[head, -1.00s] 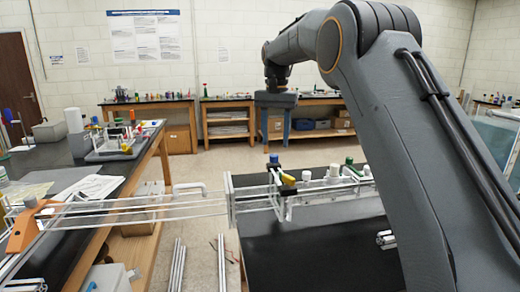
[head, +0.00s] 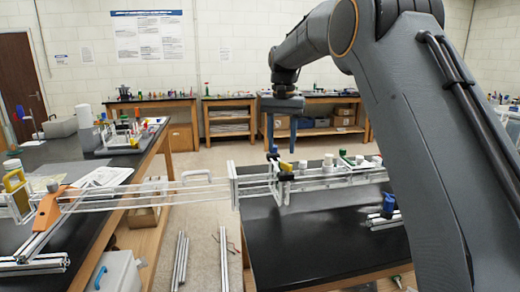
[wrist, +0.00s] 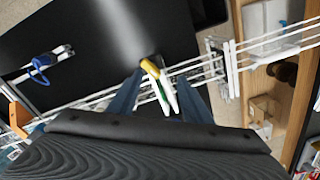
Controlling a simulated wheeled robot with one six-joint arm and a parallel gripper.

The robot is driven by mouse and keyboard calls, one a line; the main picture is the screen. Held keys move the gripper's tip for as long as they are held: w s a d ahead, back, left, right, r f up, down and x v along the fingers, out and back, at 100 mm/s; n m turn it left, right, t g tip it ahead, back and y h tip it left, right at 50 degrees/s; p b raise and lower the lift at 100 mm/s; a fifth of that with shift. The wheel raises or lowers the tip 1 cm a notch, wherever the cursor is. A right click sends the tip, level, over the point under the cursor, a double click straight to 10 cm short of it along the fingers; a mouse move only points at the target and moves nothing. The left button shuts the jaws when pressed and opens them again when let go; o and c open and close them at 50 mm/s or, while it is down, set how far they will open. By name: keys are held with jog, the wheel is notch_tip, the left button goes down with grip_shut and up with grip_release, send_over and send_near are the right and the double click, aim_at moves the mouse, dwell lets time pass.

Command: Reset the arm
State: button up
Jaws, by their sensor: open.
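My gripper (head: 281,150) hangs from the grey arm in the head view, with its blue fingers pointing down. In the wrist view the gripper (wrist: 156,100) is open, its two blue fingers apart with nothing held between them. Beyond the fingers lies a white extrusion frame (head: 330,178), which also crosses the wrist view (wrist: 208,73). A yellow-handled piece (wrist: 150,68) on the frame shows between the fingers, apparently farther away than they are. My arm is raised and bent, and covers the right side of the head view.
A black-topped bench (head: 320,238) stands under the frame. Another dark bench (head: 60,150) at left carries papers and small items. An orange bracket (head: 48,211) stands at the frame's left end. Metal bars (head: 180,262) are on the floor between benches. Wooden tables (head: 230,116) line the back wall.

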jog(key=s+d+f+n, duration=0.1)
jog(key=s+d+f, duration=0.3)
jog(key=s, duration=0.7)
jog(key=s+d+f+n+b, duration=0.1)
jog(key=s+d+f, duration=0.3)
jog(key=s+f, duration=0.5)
jog(key=s+d+f+n+t, duration=0.1)
jog(key=s+d+f, duration=0.3)
jog(key=s, duration=1.1)
notch_tip(320, 180, down, 3)
jog(key=shift+s+d+f+n, duration=0.15)
jog(key=shift+s+d+n, duration=0.1)
jog(key=shift+d+n, duration=0.05)
